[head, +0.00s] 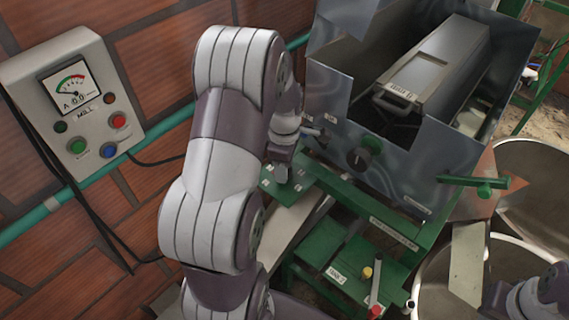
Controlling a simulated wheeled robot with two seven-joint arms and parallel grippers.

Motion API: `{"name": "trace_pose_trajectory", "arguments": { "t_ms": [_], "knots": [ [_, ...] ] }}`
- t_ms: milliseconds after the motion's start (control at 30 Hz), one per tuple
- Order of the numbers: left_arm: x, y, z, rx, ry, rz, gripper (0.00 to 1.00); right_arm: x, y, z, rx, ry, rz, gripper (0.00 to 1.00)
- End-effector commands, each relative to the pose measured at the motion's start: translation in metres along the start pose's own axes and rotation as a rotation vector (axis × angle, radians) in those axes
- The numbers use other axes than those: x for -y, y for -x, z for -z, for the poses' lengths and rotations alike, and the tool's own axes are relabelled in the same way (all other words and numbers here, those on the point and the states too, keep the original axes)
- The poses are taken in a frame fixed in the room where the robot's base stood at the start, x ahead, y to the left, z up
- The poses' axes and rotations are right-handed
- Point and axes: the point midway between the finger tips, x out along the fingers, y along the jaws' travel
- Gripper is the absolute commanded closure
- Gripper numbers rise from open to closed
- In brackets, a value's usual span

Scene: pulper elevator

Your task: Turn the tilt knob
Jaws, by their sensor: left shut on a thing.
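A dark round knob (360,157) with a green centre sits on the front of the grey metal machine box (420,165). I cannot read a label that names it as the tilt knob. My left gripper (292,158) is at the left end of the box's front, left of this knob and apart from it. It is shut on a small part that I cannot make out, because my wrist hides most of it. A short dark-tipped piece (316,132) shows just right of my wrist. My right arm is at the bottom right corner; its fingertips are not clear.
A control box (75,100) with a dial and several buttons hangs on the brick wall. A green stand (385,215) carries the machine. A green-handled lever (480,184) and large metal vessels (540,180) are at the right. A lower green panel (350,270) has small coloured knobs.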

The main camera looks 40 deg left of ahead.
Motion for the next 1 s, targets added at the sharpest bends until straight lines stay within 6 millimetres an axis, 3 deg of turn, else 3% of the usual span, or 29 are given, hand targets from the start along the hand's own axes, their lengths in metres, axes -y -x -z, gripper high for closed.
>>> {"name": "trace_pose_trajectory", "arguments": {
  "t_ms": [600,1000],
  "knots": [
    [-0.0006,0.0011,0.0004,0.000,0.540,-0.002,0.86,0.0000,0.0067,0.0008,0.000,0.000,0.000,1.00],
    [-0.0005,0.0007,0.0004,0.000,0.721,-0.002,0.86,0.0000,0.0083,0.0010,0.000,0.000,0.000,1.00]
  ]
}}
